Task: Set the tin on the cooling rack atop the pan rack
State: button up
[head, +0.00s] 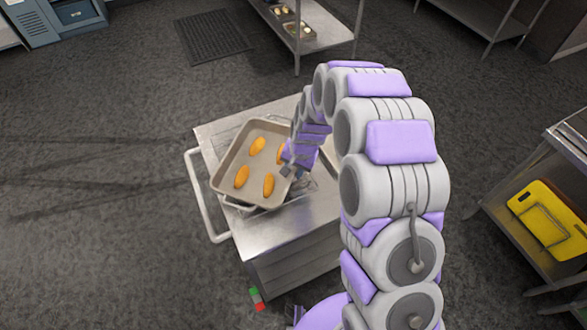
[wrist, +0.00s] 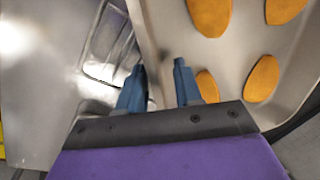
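The tin (head: 228,172) is a shallow grey metal pan with several orange-brown loaves in it. It sits at an angle over the wire cooling rack (head: 307,190), which shows partly from under it, on the metal top of the pan rack (head: 262,232). I cannot tell whether the tin rests fully on the wires. My gripper (head: 287,170) is at the tin's right rim. In the wrist view my gripper (wrist: 160,72) has its two blue fingers apart, with the tin's wall (wrist: 150,40) between them; the cooling rack wires (wrist: 108,48) lie left of it.
The pan rack has a side handle (head: 203,200). A metal shelf table (head: 312,32) with food trays stands behind. A shelf with a yellow case (head: 548,222) is at the right. A dark floor mat (head: 212,36) lies at the back. The floor on the left is clear.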

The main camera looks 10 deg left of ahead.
notch_tip(320, 180, up, 12)
jog(key=d, duration=0.2)
jog(key=s+d+r+n+h, duration=0.1)
jog(key=s+d+r, duration=0.4)
jog(key=s, duration=0.3)
jog(key=s+d+r+n, duration=0.1)
jog(key=s+d+r, duration=0.4)
jog(key=s, duration=0.3)
jog(key=s+d+r+g, duration=0.1)
jog(key=s+d, duration=0.2)
jog(key=s, duration=0.6)
jog(key=s+d+r+g+h, duration=0.1)
jog(key=s+d, duration=0.3)
jog(key=s, duration=0.6)
jog(key=shift+s+d+r+n+p, duration=0.15)
jog(key=shift+d+r+n+p, duration=0.05)
jog(key=shift+r+n+p, duration=0.2)
notch_tip(320, 180, down, 6)
jog(key=b, duration=0.6)
jog(key=shift+f+b, duration=0.2)
jog(key=shift+b, duration=0.15)
jog(key=shift+a, duration=0.1)
